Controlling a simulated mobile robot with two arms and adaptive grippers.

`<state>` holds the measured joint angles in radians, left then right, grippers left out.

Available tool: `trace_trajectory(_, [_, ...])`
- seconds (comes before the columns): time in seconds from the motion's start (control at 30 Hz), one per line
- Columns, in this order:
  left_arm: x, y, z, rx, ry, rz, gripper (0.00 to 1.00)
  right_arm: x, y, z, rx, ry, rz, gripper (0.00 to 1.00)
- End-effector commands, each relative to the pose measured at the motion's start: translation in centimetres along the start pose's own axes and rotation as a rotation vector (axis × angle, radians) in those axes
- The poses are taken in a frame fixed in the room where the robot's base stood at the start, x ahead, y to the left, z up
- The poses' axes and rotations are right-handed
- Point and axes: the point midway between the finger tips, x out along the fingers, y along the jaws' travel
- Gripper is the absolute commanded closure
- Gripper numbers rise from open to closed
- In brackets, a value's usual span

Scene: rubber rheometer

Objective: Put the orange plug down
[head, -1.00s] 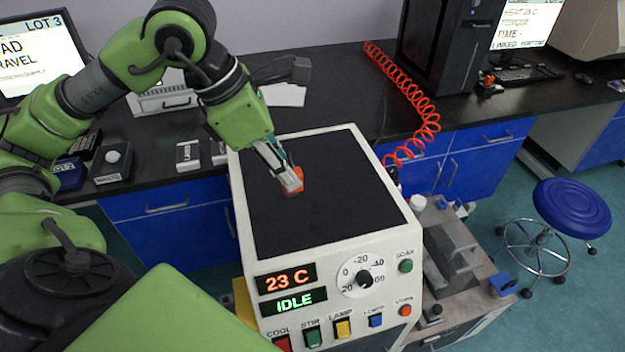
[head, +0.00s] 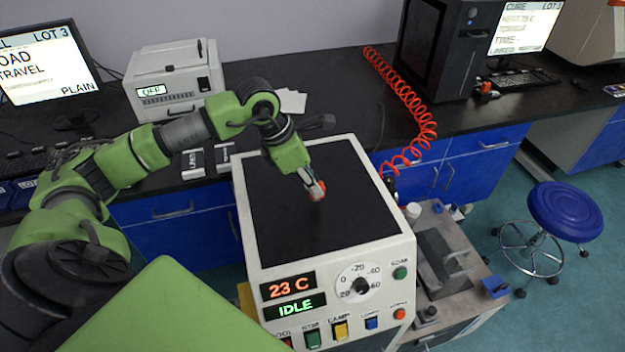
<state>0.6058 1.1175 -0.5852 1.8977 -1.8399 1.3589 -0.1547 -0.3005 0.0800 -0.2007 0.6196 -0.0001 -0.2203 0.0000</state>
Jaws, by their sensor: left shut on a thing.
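The orange plug (head: 319,191) is between the fingertips of my left gripper (head: 313,184), over the black top (head: 285,215) of the white instrument box. The gripper is shut on it, and the fingers hide part of the plug. I cannot tell whether the plug touches the black surface. The box front shows "23 C" and "IDLE" with a dial (head: 358,285) beside them. My right gripper is not in view.
The black top is clear around the plug. A white device (head: 172,82) and a monitor (head: 45,70) stand on the dark bench behind. A red coiled hose (head: 412,100) hangs behind right. A cart with a grey fixture (head: 440,262) stands right of the box.

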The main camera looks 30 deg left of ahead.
Motion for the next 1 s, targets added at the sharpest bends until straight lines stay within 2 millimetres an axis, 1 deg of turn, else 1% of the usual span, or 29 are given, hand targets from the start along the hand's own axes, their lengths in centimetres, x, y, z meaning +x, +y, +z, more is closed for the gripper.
trace_trajectory(0.03, [0.2, 0.0, -0.1, -0.001, 0.0, -0.001, 1.0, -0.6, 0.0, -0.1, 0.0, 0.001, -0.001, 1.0])
trace_trajectory(0.1, [0.6, 0.0, -0.3, 0.0, 0.0, 0.001, 1.0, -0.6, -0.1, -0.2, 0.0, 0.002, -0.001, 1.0])
trace_trajectory(0.33, [0.8, 0.0, -0.3, 0.001, -0.002, 0.002, 1.0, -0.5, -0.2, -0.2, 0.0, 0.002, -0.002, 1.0])
trace_trajectory(0.53, [1.3, 0.0, -0.5, 0.0, -0.002, 0.002, 1.0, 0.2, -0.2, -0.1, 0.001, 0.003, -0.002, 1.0])
trace_trajectory(0.57, [1.2, 0.0, -0.5, 0.0, -0.002, 0.002, 0.79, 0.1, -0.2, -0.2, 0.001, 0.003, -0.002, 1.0])
trace_trajectory(0.6, [1.1, 0.0, -0.5, 0.0, -0.002, 0.002, 0.68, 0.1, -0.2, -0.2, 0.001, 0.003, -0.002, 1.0])
trace_trajectory(0.63, [1.1, 0.0, -0.5, 0.0, -0.002, 0.001, 0.67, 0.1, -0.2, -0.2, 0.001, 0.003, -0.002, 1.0])
trace_trajectory(0.9, [1.1, 0.0, -0.5, 0.0, -0.002, 0.001, 0.67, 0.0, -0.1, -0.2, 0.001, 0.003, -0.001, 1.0])
trace_trajectory(1.0, [0.9, 0.0, -0.3, 0.0, -0.002, 0.001, 0.67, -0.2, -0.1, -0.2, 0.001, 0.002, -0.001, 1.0])
